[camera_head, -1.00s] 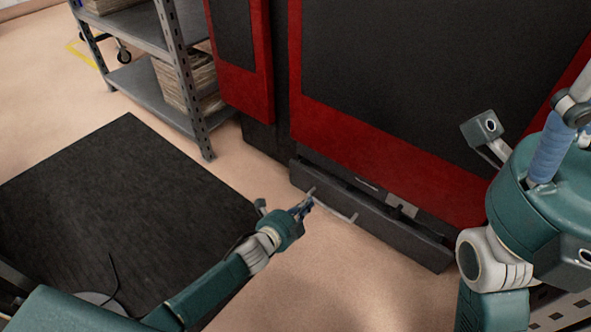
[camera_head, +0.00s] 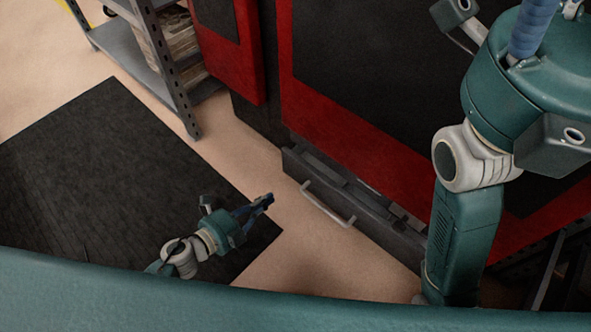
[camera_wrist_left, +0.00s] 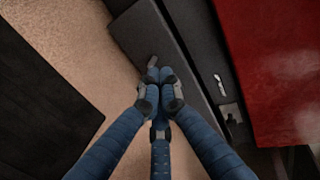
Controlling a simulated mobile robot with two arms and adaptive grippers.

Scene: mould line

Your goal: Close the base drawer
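The base drawer (camera_head: 355,212) is a long dark grey drawer low at the foot of the red and black machine. A narrow strip of its inside shows behind its front, so it stands partly open. Its pale bar handle (camera_head: 328,206) is on the front. My left gripper (camera_head: 268,200) is left of the handle, apart from it in the head view. Its blue fingers are together, with nothing seen between them; in the left wrist view the fingertips (camera_wrist_left: 158,76) overlap the drawer front (camera_wrist_left: 160,45). My right gripper (camera_head: 533,28) is high at the right, its fingertips cut off.
The red and black machine (camera_head: 335,115) rises behind the drawer. A grey metal shelf (camera_head: 120,50) with stacked goods stands at the upper left. A black mat (camera_head: 110,175) lies on the floor. Bare floor (camera_head: 235,150) lies between mat and machine.

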